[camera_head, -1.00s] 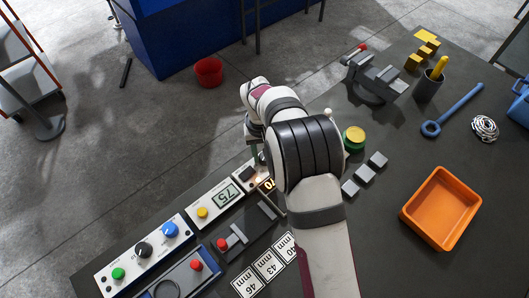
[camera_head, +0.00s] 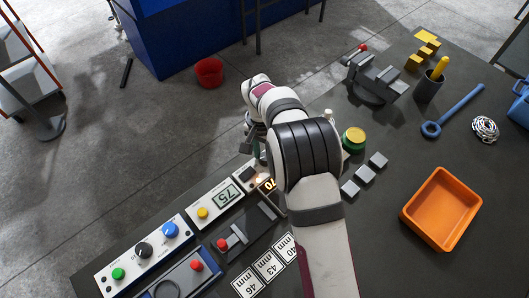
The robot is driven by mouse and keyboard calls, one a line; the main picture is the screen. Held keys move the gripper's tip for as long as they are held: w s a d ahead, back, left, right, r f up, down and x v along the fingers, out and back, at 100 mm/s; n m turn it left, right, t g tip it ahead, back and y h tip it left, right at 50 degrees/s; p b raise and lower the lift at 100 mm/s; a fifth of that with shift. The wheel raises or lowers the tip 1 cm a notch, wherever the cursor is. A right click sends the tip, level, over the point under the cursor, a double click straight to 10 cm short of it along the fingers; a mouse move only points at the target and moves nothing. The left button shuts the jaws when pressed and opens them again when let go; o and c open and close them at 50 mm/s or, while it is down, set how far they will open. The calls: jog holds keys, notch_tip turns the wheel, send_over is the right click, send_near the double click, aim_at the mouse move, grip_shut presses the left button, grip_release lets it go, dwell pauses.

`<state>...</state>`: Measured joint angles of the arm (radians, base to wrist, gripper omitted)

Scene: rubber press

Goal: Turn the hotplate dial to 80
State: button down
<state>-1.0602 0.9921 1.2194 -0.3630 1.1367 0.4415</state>
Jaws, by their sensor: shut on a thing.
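The hotplate's lit orange display (camera_head: 269,184) reads 70, partly covered by my arm. My gripper (camera_head: 259,152) is beside it, pointing down at the back of the bench and largely hidden behind my wrist. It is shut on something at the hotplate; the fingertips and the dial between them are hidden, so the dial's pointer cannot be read.
A panel with a green display (camera_head: 225,197) reading 75 and a yellow button (camera_head: 202,213) stands left of the hotplate. A control box with a black knob (camera_head: 144,250) is further left. An orange tray (camera_head: 441,208) lies at right; bench around it is clear.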

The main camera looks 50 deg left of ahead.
aim_at(262, 155)
dwell(0.5)
jog(key=c, duration=0.7)
grip_release()
notch_tip(262, 155, up, 16)
jog(key=shift+s+a, duration=0.15)
jog(key=shift+a, duration=0.3)
jog(key=shift+f, duration=0.1)
